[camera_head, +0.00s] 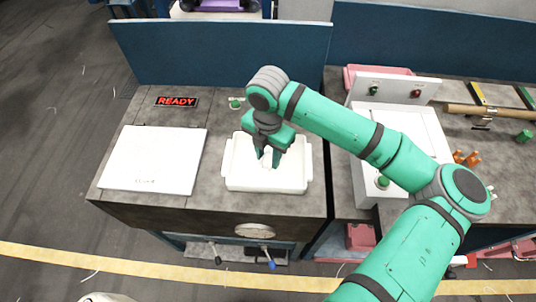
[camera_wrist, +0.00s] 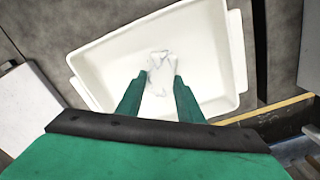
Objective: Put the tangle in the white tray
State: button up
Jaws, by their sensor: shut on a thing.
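The white tray (camera_head: 268,185) stands on the grey worktop and fills much of the wrist view (camera_wrist: 215,55). My gripper (camera_head: 268,160) points down over the inside of the tray. In the wrist view its two green fingers (camera_wrist: 161,78) are shut on the tangle (camera_wrist: 160,68), a small whitish wad of thread with thin dark strands. The tangle is over the tray's interior, inside its rim. I cannot tell whether it touches the tray floor. In the head view the tangle is hard to make out against the white tray.
A flat white panel (camera_head: 153,160) lies left of the tray, below a READY sign (camera_head: 177,101). A blue partition (camera_head: 220,50) stands behind. A white box with buttons (camera_head: 398,125) stands to the right, beyond a gap between worktops. Bare worktop lies around the tray.

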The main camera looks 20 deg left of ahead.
aim_at(268, 160)
jog(key=shift+f, duration=0.4)
jog(key=o, duration=1.2)
notch_tip(268, 160, up, 11)
jog(key=shift+f, duration=0.1)
